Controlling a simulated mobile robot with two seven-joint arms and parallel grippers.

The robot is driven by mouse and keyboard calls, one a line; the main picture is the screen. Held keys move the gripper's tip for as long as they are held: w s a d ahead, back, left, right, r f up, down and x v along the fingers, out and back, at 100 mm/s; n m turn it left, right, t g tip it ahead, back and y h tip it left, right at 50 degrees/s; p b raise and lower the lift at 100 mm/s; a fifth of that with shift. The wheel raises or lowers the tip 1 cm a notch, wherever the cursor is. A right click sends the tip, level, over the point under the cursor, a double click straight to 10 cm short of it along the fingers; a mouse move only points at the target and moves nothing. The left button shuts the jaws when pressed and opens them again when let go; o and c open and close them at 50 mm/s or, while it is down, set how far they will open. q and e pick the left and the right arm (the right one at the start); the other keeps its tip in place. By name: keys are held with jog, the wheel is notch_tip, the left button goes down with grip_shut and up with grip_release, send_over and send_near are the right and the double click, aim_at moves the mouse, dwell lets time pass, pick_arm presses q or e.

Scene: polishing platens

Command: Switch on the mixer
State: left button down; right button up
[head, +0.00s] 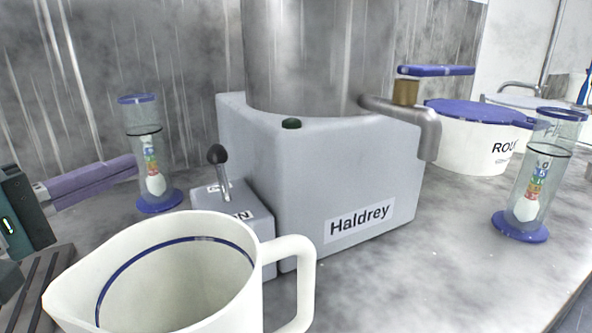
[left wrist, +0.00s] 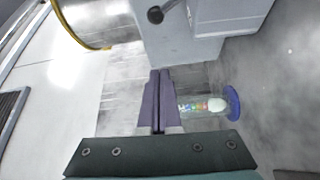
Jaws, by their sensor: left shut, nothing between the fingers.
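The mixer (head: 300,185) is a grey block labelled Haldrey with a tall steel vessel above it. A small grey switch box (head: 262,232) is at its left side, with a black-knobbed lever (head: 217,155) on top. The lever leans away from the "ON" label at the near end; another label behind it is unreadable. The lever knob also shows at the top of the left wrist view (left wrist: 155,14). My left gripper (head: 134,165) has purple fingers pressed together, empty, left of the switch box and apart from the lever. Its fingertips (left wrist: 159,72) point toward the mixer in the wrist view. My right gripper is not in view.
A white jug (head: 285,250) stands in front, partly hiding the switch box. A clear cylinder (head: 146,165) with a blue base is close to my left fingertips; another cylinder (head: 533,185) stands at right. A white tub (head: 465,145) with a blue lid is behind. The right front counter is clear.

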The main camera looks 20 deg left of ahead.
aim_at(220, 170)
pick_arm(q)
jog(key=shift+w+d, duration=0.1)
dwell(0.3)
jog(key=w+d, duration=0.1)
jog(key=w, duration=0.1)
jog(key=w+d, duration=0.2)
jog(key=w, duration=0.1)
jog(key=w+d, duration=0.1)
jog(key=w, duration=0.2)
jog(key=shift+w+d+r+b, duration=0.1)
jog(key=shift+d+b, duration=0.2)
jog(key=shift+b, duration=0.1)
jog(key=shift+s+d, duration=0.3)
jog(key=shift+d, duration=0.15)
jog(key=shift+s+d+r+m+t+b, duration=0.15)
jog(key=shift+s+d+m+t+b, duration=0.15)
jog(key=shift+m, duration=0.4)
